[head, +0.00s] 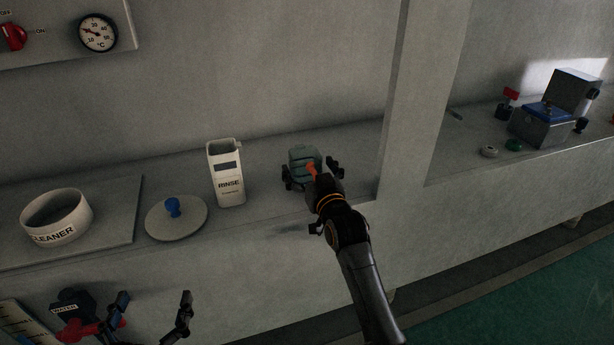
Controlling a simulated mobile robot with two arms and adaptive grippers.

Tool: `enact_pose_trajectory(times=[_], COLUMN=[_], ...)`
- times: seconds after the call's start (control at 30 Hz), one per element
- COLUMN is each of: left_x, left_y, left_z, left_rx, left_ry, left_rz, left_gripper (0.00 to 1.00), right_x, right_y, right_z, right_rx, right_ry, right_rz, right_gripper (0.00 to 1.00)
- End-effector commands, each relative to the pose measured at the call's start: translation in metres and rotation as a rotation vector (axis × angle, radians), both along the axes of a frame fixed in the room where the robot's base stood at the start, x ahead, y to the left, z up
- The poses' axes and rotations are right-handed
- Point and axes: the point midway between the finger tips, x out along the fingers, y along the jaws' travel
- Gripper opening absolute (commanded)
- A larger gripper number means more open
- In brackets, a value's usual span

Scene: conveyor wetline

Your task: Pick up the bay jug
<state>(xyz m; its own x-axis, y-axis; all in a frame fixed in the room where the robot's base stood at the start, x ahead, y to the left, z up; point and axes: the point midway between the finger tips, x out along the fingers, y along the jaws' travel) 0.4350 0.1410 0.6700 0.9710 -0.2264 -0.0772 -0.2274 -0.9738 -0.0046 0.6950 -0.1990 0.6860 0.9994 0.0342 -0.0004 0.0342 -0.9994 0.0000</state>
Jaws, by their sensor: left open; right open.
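A grey-green container (304,155) with an orange-red part (313,169) stands on the ledge; it looks like the jug, but no label on it is visible. My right gripper (312,175) is open at it, with one finger on each side. The gripper and wrist hide its lower front, and I cannot tell whether the fingers touch it. My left gripper (153,306) is open and empty at the lower left, in front of the ledge and away from the container.
A white RINSE container (227,185) stands left of the grey-green one. A round lid with a blue knob (173,207) and a white CLEANER bowl (57,230) are further left. A dark WATER container (70,303) is lower left. A pillar (415,90) rises on the right.

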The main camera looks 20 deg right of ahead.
Motion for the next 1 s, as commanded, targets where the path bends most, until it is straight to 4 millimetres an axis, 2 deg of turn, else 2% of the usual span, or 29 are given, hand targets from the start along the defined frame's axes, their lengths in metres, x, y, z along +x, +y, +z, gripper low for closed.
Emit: enact_pose_trajectory(times=[0.13, 0.17, 0.47, 1.0], left_x=[0.0, 0.0, -0.0001, -0.001], left_y=[0.0, 0.0, 0.0, 0.0006], left_z=[0.0001, 0.0001, -0.0002, -0.0045], left_rx=[0.0, 0.0, 0.0, 0.008], left_ry=[0.001, 0.001, 0.002, 0.034], left_rz=[0.0, 0.0, 0.0, 0.001], left_gripper=[0.9, 0.9, 0.9, 0.9], right_x=[-0.0001, -0.0001, -0.0003, -0.0002], right_y=[0.0001, 0.0001, 0.0001, 0.0], right_z=[0.0002, 0.0002, 0.0001, 0.0058], right_rx=[0.0, 0.0, 0.0, 0.0], right_ry=[0.0, 0.0, 0.0, -0.003], right_rz=[0.0, 0.0, 0.0, 0.0], right_gripper=[0.94, 0.9, 0.29, 0.28])
